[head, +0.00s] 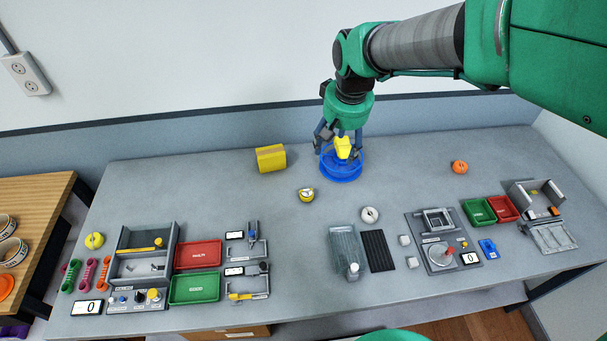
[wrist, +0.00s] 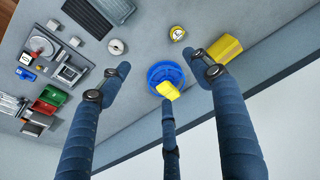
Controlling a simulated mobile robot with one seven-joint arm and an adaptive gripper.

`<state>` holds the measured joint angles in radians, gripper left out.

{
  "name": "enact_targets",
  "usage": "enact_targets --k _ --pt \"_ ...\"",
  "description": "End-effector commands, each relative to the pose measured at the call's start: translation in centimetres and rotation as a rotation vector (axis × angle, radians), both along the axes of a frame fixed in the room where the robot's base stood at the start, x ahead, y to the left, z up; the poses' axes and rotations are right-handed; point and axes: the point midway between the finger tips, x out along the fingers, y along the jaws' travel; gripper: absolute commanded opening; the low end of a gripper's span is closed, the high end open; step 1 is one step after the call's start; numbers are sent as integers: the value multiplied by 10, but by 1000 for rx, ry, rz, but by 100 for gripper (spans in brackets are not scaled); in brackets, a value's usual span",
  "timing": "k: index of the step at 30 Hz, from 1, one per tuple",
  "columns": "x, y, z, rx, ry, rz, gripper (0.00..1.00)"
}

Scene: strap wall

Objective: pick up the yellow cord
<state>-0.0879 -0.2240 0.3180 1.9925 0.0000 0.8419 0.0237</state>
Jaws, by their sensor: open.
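No thing in view is clearly a cord. A yellow piece (head: 343,147) shows at the blue round dish (head: 340,172), and again in the wrist view (wrist: 168,91) over the dish (wrist: 158,70); I cannot tell what it is. My gripper (head: 339,152) is above the dish, with its dark blue fingers spread wide in the wrist view (wrist: 160,68). Nothing is seen held between them. A small yellow round thing (head: 94,240) lies at the far left of the table, near several dumbbell-shaped coloured bundles (head: 88,273).
A yellow block (head: 270,158) stands left of the dish, with a yellow round thing (head: 307,194) in front. A red tray (head: 198,255), a green tray (head: 194,288) and devices fill the front. An orange ball (head: 459,167) is at right. The wall (head: 200,60) closes the back.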

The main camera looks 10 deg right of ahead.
Motion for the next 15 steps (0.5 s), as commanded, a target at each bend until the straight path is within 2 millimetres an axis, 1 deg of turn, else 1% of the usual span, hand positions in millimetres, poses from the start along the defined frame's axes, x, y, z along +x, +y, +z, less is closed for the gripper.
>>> enact_targets --k 1,6,11,15 --pt "12 4 -12 -1 19 4 64" --pt "48 17 -53 -6 71 16 64" --pt "78 29 -98 -11 117 26 64" --pt "100 41 -139 -16 157 36 64"
